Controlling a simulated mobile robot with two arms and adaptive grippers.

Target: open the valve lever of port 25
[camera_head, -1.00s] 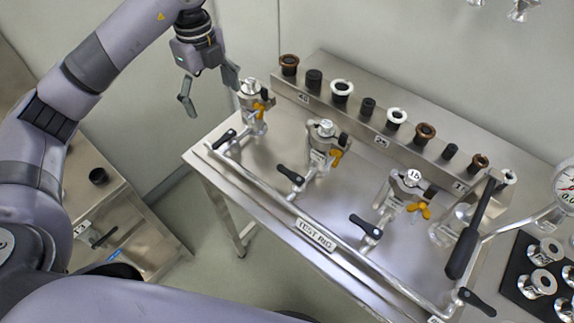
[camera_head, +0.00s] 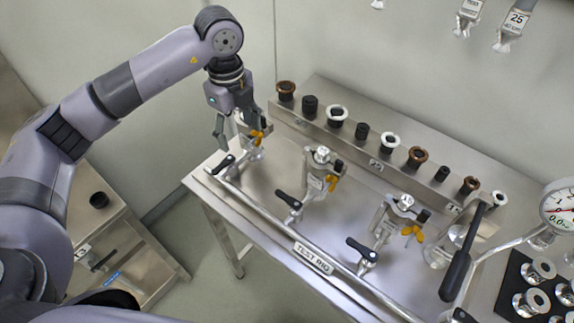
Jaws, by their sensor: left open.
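The test rig (camera_head: 312,257) is a steel bench with several ports along it, each with a black valve lever on the front pipe. The levers show at the left (camera_head: 223,164), in the middle (camera_head: 288,200) and further right (camera_head: 361,250). Clamped fittings with yellow wing nuts stand behind them, at the left (camera_head: 249,140), middle (camera_head: 321,172) and right (camera_head: 398,218). I cannot read which port is 25. My left gripper (camera_head: 238,132) is open and points down at the left fitting, its fingers partly hiding it; contact cannot be told. My right gripper is out of view.
A raised rack (camera_head: 340,143) of black, white and brown rings runs along the back. A long black handle (camera_head: 461,262) and a gauge (camera_head: 559,208) stand at the right. A tag marked 25 (camera_head: 516,20) hangs on the wall. A lower steel cabinet (camera_head: 125,240) stands left.

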